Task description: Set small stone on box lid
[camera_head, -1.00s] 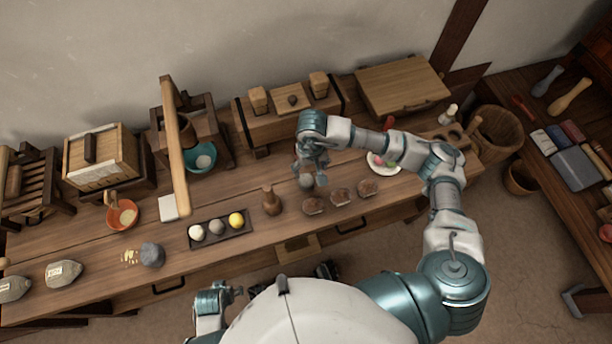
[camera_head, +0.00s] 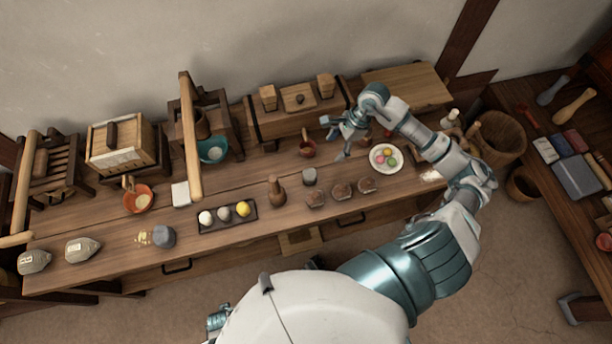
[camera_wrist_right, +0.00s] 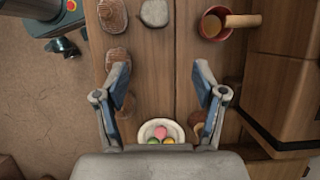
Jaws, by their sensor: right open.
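A small grey stone (camera_head: 309,176) stands on the long table, between a brown bottle and several brown lumps. It also shows at the top of the right wrist view (camera_wrist_right: 155,12). I cannot tell which lid is meant. My right gripper (camera_head: 335,138) is open and empty, above the table behind and right of the stone. Its spread fingers (camera_wrist_right: 160,80) show in the wrist view. My left gripper is out of view.
A brown handled cup (camera_head: 307,149) stands close to my right gripper. A white plate of coloured balls (camera_head: 385,157) is to its right. A dark tray (camera_head: 228,216) holds three balls. A tall wooden frame (camera_head: 190,135) rises at the left. Bare tabletop lies before the cup.

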